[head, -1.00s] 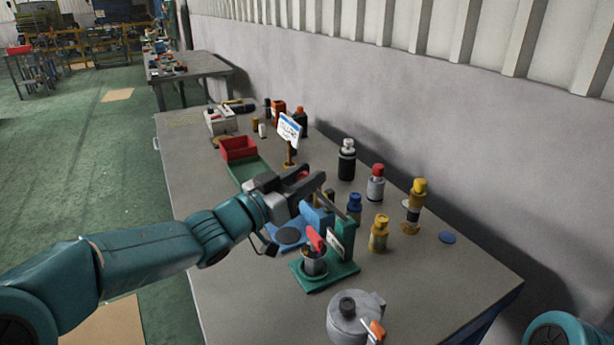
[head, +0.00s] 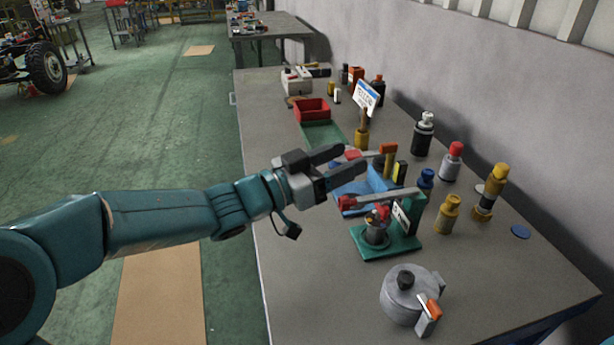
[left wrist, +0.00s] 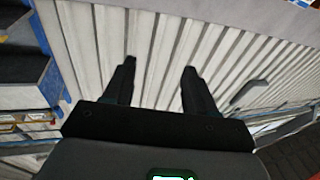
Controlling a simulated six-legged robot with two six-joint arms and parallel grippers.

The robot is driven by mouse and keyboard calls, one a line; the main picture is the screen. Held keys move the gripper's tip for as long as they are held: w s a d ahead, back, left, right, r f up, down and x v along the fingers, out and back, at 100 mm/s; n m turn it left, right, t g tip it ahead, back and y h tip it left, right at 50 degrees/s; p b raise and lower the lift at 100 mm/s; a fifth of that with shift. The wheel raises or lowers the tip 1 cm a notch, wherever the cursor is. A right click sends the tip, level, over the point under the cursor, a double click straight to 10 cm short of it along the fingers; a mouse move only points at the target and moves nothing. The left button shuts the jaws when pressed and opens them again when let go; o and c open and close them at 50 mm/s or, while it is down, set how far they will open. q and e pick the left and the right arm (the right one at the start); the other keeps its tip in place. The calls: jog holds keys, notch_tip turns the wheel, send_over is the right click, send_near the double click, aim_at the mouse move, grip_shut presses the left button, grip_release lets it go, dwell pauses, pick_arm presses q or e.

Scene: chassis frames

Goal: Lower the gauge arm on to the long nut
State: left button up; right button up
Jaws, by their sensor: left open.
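A green stand (head: 388,243) sits on the bench with an upright green post. A grey gauge arm (head: 385,199) with a red end reaches left from the post, roughly level. A dark grey cylinder (head: 377,233), possibly the long nut, stands on the stand below the arm, with a red piece at its top. A gap seems to show between arm and cylinder. My left gripper (head: 352,162) is open and empty, above and behind the arm's red end. Its parted fingers show in the left wrist view (left wrist: 159,67). My right gripper is out of view.
Yellow (head: 447,214) and other bottles stand to the right. A red bin (head: 311,110) and a sign (head: 367,97) are farther back. The bench's left front is clear.

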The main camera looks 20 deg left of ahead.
pick_arm(q)
jog(key=r+v, duration=0.1)
jog(key=v, duration=0.6)
jog(key=shift+a+f, duration=0.2)
jog(key=shift+f, duration=0.3)
jog(key=shift+s, duration=0.15)
